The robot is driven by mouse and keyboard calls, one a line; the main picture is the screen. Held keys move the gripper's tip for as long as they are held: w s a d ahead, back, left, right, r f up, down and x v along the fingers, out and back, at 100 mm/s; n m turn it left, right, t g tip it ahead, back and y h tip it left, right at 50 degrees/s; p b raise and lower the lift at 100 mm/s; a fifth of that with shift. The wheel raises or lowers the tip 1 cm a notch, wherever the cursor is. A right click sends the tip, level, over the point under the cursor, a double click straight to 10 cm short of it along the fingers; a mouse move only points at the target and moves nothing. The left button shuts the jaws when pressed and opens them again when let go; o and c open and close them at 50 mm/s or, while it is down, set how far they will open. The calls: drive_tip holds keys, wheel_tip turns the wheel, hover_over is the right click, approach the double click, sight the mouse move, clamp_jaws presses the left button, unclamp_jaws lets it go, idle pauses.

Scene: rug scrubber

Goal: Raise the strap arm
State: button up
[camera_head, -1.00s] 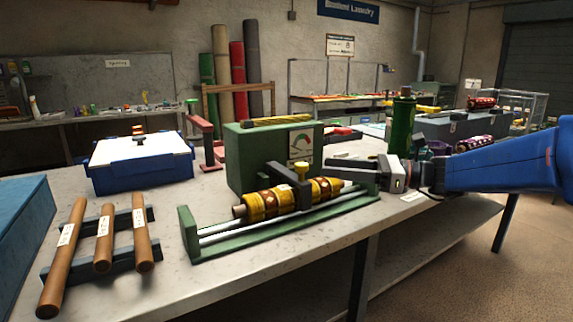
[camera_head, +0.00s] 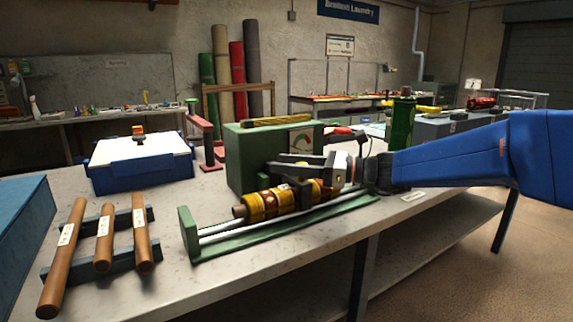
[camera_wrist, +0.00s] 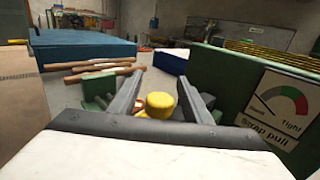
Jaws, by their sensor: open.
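A yellow knob (camera_wrist: 158,103), apparently on the strap arm over the roll, shows between my fingers in the wrist view. My gripper (camera_head: 284,166) is open, above the roll and in front of the machine. It hides the knob and most of the strap arm in the head view. I cannot tell whether the fingers touch the knob.
Wooden rollers (camera_head: 103,240) lie on a dark rack at the left. A blue box with a white top (camera_head: 140,165) stands behind them. A green bottle (camera_head: 402,122) stands behind my arm. The table's front (camera_head: 290,265) is clear.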

drive_tip(key=shift+a, duration=0.1)
drive_tip(key=shift+c, duration=0.2)
clamp_jaws()
drive_tip(key=shift+r, duration=0.1)
